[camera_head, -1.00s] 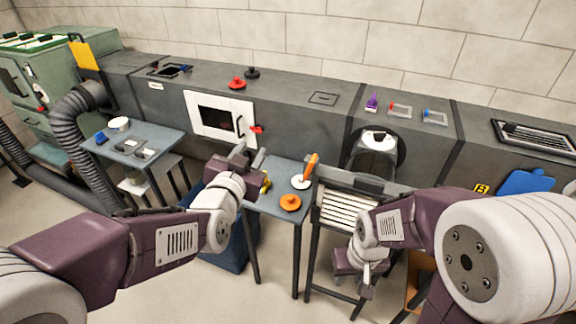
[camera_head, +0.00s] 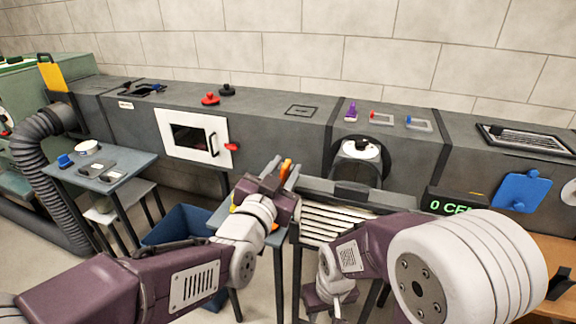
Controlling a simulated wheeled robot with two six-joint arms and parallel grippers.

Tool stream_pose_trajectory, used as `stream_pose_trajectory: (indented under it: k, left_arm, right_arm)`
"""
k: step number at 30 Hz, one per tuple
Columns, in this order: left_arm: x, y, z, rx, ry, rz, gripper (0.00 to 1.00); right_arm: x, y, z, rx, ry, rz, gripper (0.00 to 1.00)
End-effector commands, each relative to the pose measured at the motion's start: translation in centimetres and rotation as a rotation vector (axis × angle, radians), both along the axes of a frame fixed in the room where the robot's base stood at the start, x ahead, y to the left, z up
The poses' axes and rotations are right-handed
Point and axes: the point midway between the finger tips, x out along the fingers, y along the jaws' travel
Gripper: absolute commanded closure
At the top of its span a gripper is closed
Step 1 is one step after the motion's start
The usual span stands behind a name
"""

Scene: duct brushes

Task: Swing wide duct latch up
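A red latch (camera_head: 231,147) sticks out level at the door's right edge. My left gripper (camera_head: 281,173) is open, with its fingers pointing up and away, right of and below the latch and apart from it. An orange brush handle (camera_head: 286,167) shows between its fingers, but I cannot tell that it is held. My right gripper (camera_head: 337,308) hangs low at the bottom edge, pointing down; its fingers are too small to judge.
A small blue-grey table (camera_head: 222,216) stands below the door, mostly hidden by my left arm. A blue bin (camera_head: 180,226) is left of it. Red (camera_head: 210,99) and black (camera_head: 227,90) knobs sit on the duct top. A slatted rack (camera_head: 322,224) is right of my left gripper.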

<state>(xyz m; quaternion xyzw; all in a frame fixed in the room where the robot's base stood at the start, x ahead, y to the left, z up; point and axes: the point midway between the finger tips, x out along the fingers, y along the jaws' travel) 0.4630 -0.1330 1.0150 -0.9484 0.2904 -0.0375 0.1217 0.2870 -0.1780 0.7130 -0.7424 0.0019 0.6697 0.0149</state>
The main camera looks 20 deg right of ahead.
Motion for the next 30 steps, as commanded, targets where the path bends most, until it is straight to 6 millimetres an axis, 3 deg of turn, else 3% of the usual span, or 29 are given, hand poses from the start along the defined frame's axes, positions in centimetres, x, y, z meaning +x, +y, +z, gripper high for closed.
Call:
stream_pose_trajectory:
  k: [6, 13, 14, 17, 18, 23, 30]
  left_arm:
    - [1.9, -1.3, 0.0, 0.0, 0.0, 0.0, 0.67]
    - [2.1, -1.4, 0.0, 0.001, 0.001, 0.0, 0.67]
    - [2.1, -1.4, 0.0, 0.001, 0.001, 0.0, 0.7]
    - [2.1, -1.4, 0.0, 0.001, 0.001, 0.0, 0.98]
    - [2.1, -1.4, 0.0, 0.001, 0.001, 0.0, 1.0]
    - [2.1, -1.3, -0.2, -0.012, 0.008, 0.0, 1.0]
    - [2.7, -0.4, -0.2, -0.199, 0.132, 0.0, 1.0]
  right_arm:
    - [0.0, 0.0, -0.1, 0.0, 0.0, 0.0, 0.64]
    - [0.0, 0.0, -0.1, 0.0, 0.0, 0.0, 0.64]
    - [0.0, 0.0, -0.1, 0.0, 0.0, 0.0, 0.64]
    - [0.0, 0.0, -0.1, 0.0, 0.0, 0.0, 0.64]
    - [0.0, 0.0, -0.1, 0.0, 0.0, 0.0, 0.64]
    - [0.0, 0.0, -0.4, 0.0, 0.0, 0.0, 0.64]
    - [0.0, 0.0, -2.5, 0.0, 0.0, 0.0, 0.64]
